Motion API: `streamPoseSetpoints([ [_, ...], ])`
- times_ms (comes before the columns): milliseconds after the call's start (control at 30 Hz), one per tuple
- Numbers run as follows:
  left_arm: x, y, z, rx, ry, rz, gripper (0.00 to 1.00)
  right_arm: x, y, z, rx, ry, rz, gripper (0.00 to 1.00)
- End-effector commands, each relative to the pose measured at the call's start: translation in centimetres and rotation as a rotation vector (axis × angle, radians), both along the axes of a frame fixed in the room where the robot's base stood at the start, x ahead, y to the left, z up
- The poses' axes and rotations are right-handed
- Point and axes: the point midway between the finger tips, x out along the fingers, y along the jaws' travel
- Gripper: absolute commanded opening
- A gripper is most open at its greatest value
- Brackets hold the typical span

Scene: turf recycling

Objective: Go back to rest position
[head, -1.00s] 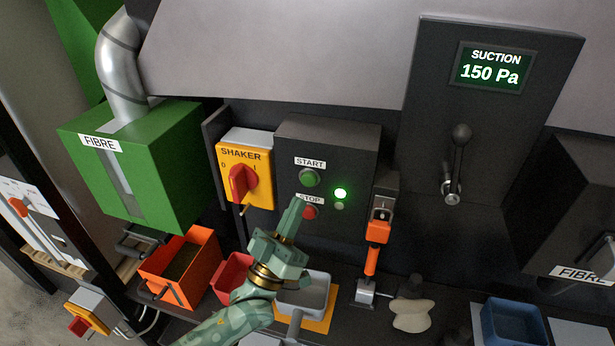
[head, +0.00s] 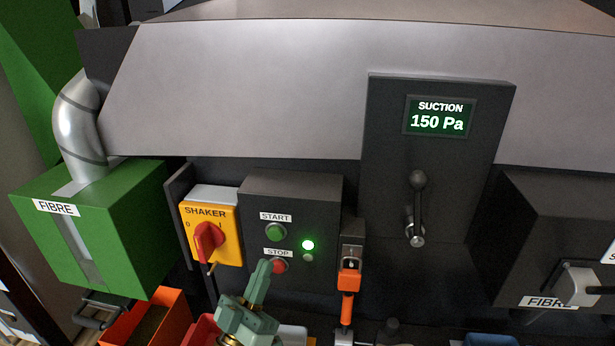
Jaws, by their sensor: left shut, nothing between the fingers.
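My left gripper (head: 262,270) is green and comes up from the bottom edge in the head view. Its fingers are shut and empty, with the tips just left of the red STOP button (head: 280,265); I cannot tell whether they touch it. The green START button (head: 276,232) sits above on the same dark control box (head: 322,212). A green lamp (head: 308,245) is lit on that box. My right gripper is not in view.
A yellow SHAKER switch (head: 211,238) with a red knob is left of the control box. An orange-handled lever (head: 347,290) stands close on the right. An orange bin (head: 150,312) is lower left. The suction panel (head: 383,160) reads 150 Pa.

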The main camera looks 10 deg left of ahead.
Motion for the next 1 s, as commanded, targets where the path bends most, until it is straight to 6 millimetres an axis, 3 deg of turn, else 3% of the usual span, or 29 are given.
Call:
streamPoseSetpoints([
  [167,-0.5,-2.3,-1.4,0.189,0.115,0.015,0.00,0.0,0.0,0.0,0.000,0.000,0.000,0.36],
  [267,-1.0,-3.5,-3.5,0.400,0.251,0.047,0.00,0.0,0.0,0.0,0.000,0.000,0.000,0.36],
  [367,-1.9,-3.0,-6.3,0.634,0.417,0.101,0.00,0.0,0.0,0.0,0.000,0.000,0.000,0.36],
  [467,-3.4,-0.7,-9.1,0.858,0.603,0.173,0.00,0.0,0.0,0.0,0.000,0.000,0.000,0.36],
  [600,-6.5,4.1,-12.0,1.114,0.855,0.275,0.00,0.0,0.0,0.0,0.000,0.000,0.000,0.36],
  [800,-11.4,10.6,-13.6,1.354,1.143,0.393,0.00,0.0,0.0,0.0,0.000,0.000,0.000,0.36],
  [1000,-17.0,16.3,-13.2,1.534,1.407,0.498,0.00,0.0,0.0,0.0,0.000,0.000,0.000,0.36],
])
